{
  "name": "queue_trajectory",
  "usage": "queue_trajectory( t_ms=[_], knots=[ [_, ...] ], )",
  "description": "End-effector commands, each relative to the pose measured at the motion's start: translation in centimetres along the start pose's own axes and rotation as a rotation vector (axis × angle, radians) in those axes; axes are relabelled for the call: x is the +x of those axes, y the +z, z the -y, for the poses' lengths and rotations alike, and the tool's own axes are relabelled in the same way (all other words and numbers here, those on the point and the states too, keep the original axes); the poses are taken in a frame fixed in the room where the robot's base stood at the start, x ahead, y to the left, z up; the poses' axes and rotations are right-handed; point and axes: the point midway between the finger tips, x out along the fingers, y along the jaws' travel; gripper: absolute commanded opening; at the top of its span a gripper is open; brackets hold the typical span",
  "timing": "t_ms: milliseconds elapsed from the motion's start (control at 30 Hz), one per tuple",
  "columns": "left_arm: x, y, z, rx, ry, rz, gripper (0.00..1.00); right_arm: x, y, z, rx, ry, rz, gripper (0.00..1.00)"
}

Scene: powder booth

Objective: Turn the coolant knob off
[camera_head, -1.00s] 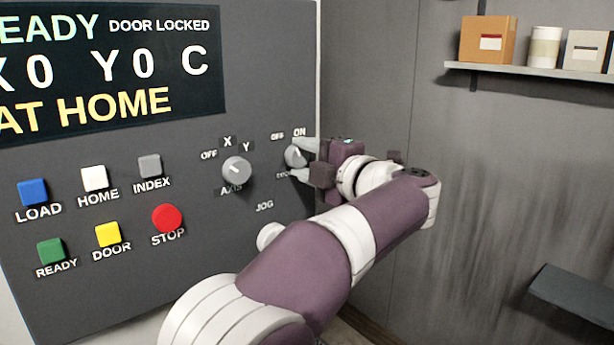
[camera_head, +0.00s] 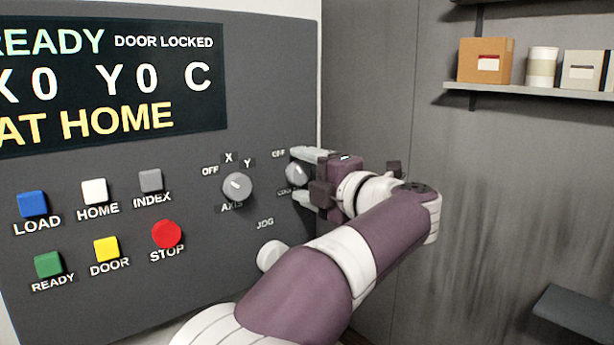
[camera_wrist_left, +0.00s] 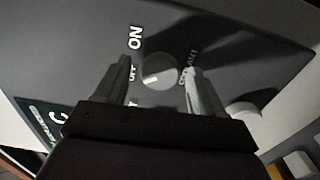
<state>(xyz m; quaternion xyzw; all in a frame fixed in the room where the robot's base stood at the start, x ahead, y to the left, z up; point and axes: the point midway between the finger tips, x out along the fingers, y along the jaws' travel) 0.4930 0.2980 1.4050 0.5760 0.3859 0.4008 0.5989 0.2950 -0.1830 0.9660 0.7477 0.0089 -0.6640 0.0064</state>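The coolant knob (camera_head: 295,174) is a small round grey knob at the panel's right side. It also shows in the left wrist view (camera_wrist_left: 160,70), where its light mark points toward the OFF label (camera_wrist_left: 131,73), away from the ON label (camera_wrist_left: 136,38). My left gripper (camera_head: 301,177) is at the panel with one finger above and one below the knob. In the wrist view its fingers (camera_wrist_left: 157,68) are apart, with gaps on both sides of the knob. In the head view the upper finger hides the ON label. My right gripper is not in view.
The axis knob (camera_head: 237,187) is left of the coolant knob, and the jog knob (camera_head: 271,256) is below, close to my left arm. Several coloured buttons, including a red stop button (camera_head: 167,234), are further left. A shelf (camera_head: 530,92) with boxes is at upper right.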

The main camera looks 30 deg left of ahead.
Motion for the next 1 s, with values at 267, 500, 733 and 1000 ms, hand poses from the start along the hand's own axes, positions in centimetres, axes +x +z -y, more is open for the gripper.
queue_trajectory(
  t_ms=[267, 500, 733, 1000],
  knots=[
    [-0.5, 0.1, 0.1, 0.001, 0.0, 0.002, 0.69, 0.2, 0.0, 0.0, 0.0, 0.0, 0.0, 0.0],
    [-5.8, 0.1, 0.3, -0.001, 0.0, 0.007, 0.69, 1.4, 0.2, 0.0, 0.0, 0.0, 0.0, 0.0],
    [-11.2, 0.0, 0.2, 0.0, 0.0, 0.004, 0.69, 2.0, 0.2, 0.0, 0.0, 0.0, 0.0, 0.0],
    [-12.8, -0.1, 0.0, -0.001, 0.0, 0.0, 0.69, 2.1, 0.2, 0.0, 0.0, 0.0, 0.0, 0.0]
  ],
)
